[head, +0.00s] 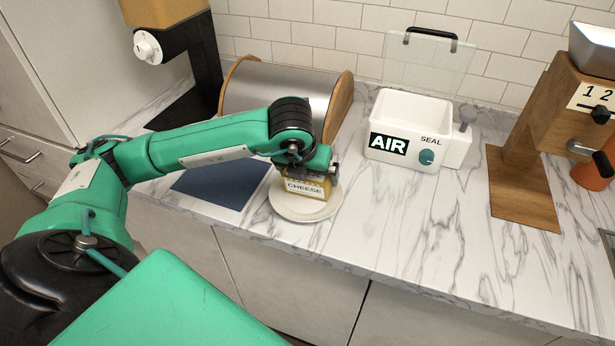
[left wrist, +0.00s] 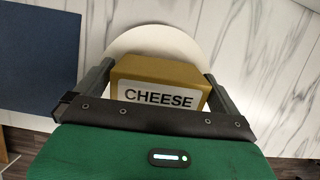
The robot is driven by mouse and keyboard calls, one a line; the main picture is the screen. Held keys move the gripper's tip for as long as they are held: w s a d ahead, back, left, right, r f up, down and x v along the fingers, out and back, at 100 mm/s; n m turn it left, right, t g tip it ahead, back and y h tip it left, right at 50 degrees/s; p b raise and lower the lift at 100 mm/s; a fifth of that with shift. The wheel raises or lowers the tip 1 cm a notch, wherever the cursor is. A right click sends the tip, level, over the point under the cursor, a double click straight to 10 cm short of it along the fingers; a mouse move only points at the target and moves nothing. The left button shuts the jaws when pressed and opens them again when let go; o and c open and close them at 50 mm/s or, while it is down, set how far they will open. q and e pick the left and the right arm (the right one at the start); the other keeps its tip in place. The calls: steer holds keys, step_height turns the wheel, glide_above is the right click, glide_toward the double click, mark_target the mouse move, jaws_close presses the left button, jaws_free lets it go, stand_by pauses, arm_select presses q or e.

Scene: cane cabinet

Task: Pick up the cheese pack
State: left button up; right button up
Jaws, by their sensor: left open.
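The cheese pack (head: 309,187) is a yellow block with a white label reading CHEESE. It sits on a round white plate (head: 288,208) near the front of the marble counter. My left gripper (head: 322,178) is open at the pack, its wrist covering part of it. In the left wrist view the cheese pack (left wrist: 158,78) lies between the two open fingers of my left gripper (left wrist: 158,85), one on each side. Whether the fingers touch it, I cannot tell. The plate (left wrist: 150,38) shows behind it. My right gripper is not in view.
A dark blue mat (head: 222,184) lies left of the plate. A silver and wood bread bin (head: 275,95) stands behind. A white AIR SEAL box (head: 415,120) with a raised clear lid is at the back, and a wooden grinder (head: 530,150) is right. The counter's front right is clear.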

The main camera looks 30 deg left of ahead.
arm_select(q)
steer(key=shift+w+f, duration=0.15)
steer(key=shift+f, duration=0.3)
steer(key=shift+c, duration=0.2)
steer(key=c, duration=0.9)
steer(key=shift+r, duration=0.2)
